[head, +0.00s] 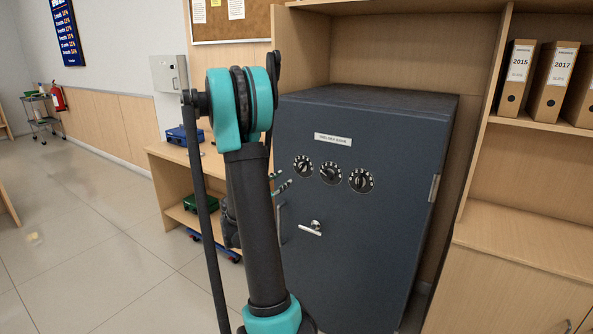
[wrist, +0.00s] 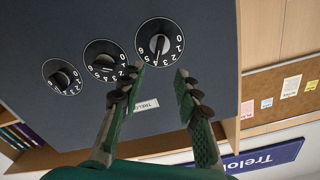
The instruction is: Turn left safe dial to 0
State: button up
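The safe (head: 350,220) is a dark grey box with a row of three black dials with white numerals on its front. The left dial (head: 303,166) is nearest my gripper (head: 287,179). In the wrist view, which is roughly upside down, the left dial (wrist: 160,43) is the rightmost of the three. Its numerals 0, 1 and 2 show at its right side; I cannot tell its exact setting. My gripper (wrist: 160,72) is open and empty, its two fingertips apart just below that dial in the wrist view. Contact with the dial is not visible.
The middle dial (head: 331,173) and right dial (head: 361,181) sit close beside it. A lever handle (head: 312,228) and a vertical bar handle (head: 281,222) stick out lower down. A label (head: 333,139) is above the dials. Wooden shelving with binders (head: 552,80) stands at right.

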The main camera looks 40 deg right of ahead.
aim_at(300, 168)
jog(key=x, duration=1.2)
jog(key=shift+d, duration=0.1)
jog(key=shift+c, duration=0.3)
grip_shut()
